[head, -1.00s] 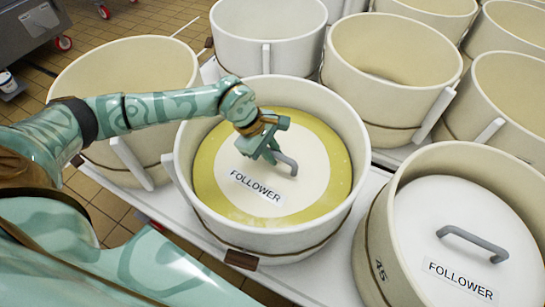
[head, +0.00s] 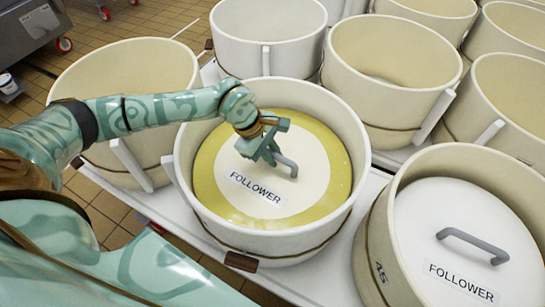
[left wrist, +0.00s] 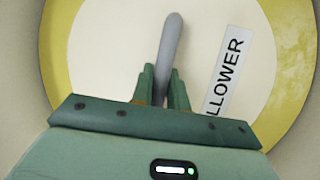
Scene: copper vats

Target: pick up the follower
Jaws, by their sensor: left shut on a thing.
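The follower (head: 240,199) is a white disc labelled FOLLOWER with a grey bar handle (head: 288,167). It lies inside a cream vat (head: 272,240), with a yellow ring of surface around it. My left gripper (head: 270,158) is over the follower, shut on its handle. In the left wrist view the two fingers (left wrist: 163,90) stand on either side of the grey handle (left wrist: 172,40), and the white disc (left wrist: 100,60) lies beneath. The handle's near end is hidden by the gripper. My right gripper is not in view.
A second vat (head: 372,225) at the right holds another white disc (head: 455,215) labelled FOLLOWER with a grey handle. Several empty cream vats stand behind and to the left, such as one (head: 395,60). The vats stand close together on a white table (head: 330,270).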

